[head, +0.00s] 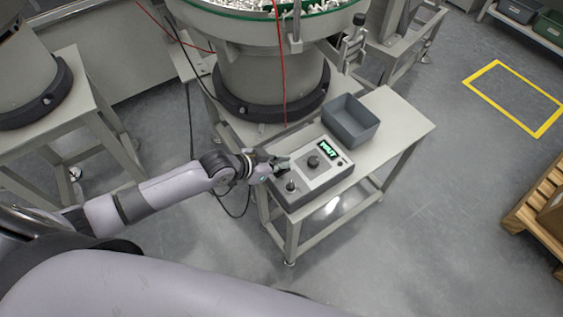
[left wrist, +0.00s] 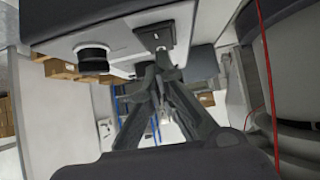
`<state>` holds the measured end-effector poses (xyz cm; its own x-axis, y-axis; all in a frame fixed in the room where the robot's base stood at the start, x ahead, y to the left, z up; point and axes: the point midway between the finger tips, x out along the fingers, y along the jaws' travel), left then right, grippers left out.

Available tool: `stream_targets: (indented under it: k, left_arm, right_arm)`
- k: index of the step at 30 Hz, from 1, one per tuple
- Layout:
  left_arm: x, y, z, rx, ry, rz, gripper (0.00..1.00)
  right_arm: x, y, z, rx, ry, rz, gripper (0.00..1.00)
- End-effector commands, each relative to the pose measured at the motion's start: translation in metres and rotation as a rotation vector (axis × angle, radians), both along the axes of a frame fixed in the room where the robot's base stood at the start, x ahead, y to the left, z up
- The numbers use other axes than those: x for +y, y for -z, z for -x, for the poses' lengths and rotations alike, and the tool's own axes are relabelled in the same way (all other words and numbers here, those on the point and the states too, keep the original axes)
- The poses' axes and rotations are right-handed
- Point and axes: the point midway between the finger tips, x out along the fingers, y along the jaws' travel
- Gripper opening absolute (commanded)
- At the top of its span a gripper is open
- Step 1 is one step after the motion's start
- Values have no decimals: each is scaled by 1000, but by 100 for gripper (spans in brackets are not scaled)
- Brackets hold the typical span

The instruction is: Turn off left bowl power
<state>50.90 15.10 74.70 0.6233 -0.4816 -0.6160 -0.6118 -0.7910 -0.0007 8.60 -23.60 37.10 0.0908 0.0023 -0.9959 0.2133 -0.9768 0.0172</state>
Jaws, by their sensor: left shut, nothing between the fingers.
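The grey control box (head: 328,178) sits on the table of the bowl feeder. It has a lit green display (head: 325,148), a black dial (head: 313,162) and a smaller knob (head: 291,187). My left gripper (head: 283,163) is shut and empty at the box's left side, covering part of its panel. In the left wrist view my fingertips (left wrist: 163,72) are close to a black switch plate (left wrist: 158,36); I cannot tell whether they touch. A black knob (left wrist: 93,58) is left of it there. The switch's position is unclear. My right gripper is not in view.
The bowl feeder (head: 270,75), with a green rim and white parts, stands behind the box. An open grey bin (head: 350,122) is beside the box. Red cables (head: 279,60) hang in front of the feeder. Another stand (head: 75,110) is at left. The floor at right is mostly clear.

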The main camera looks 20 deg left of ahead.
Motion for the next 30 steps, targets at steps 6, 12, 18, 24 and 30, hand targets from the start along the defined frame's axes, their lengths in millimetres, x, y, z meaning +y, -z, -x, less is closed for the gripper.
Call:
stream_targets:
  k: [6, 12, 18, 24, 30]
  left_arm:
    - [-2, -3, -4, 41, -2, -30, 0]
    - [-6, 6, -7, 112, -1, -85, 0]
    - [-6, 11, -7, 113, -1, -85, 0]
    - [-6, 12, -6, 115, -1, -86, 0]
    - [-1, 13, 0, 120, 0, -88, 0]
  right_arm:
    - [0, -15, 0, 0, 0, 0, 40]
    - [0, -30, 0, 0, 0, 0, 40]
    - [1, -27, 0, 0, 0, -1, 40]
    - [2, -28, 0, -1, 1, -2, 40]
    - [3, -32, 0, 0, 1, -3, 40]
